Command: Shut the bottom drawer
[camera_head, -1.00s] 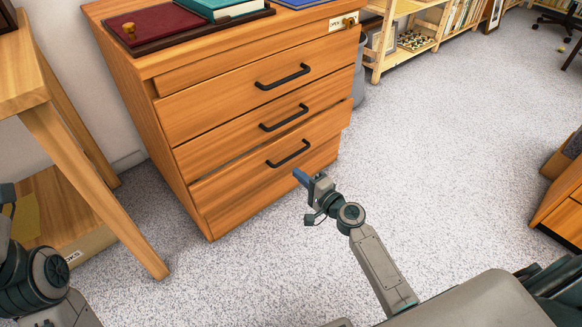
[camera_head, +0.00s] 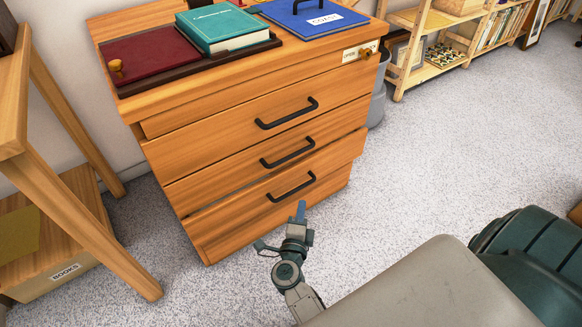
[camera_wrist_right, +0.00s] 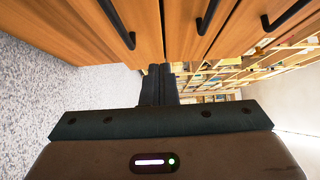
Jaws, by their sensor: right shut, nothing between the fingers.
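The wooden cabinet (camera_head: 160,150) has a stack of drawers with black bar handles. The bottom drawer (camera_head: 240,222) stands a little out from the cabinet, with a dark gap above its front. Its handle (camera_head: 292,187) also shows at the upper left of the right wrist view (camera_wrist_right: 118,25). My right gripper (camera_head: 300,212) is shut and empty, just in front of the bottom drawer's face and below its handle. In the wrist view its dark fingers (camera_wrist_right: 158,84) appear close beside the drawer front; I cannot tell whether they touch. My left gripper is out of view.
A teal book (camera_head: 222,28), a red book (camera_head: 150,55) and a blue binder (camera_head: 312,18) lie on the cabinet top. A wooden table (camera_head: 70,200) stands close at the left, with a box labelled BOOKS (camera_head: 50,280) beneath. Speckled floor (camera_head: 440,150) is clear at right.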

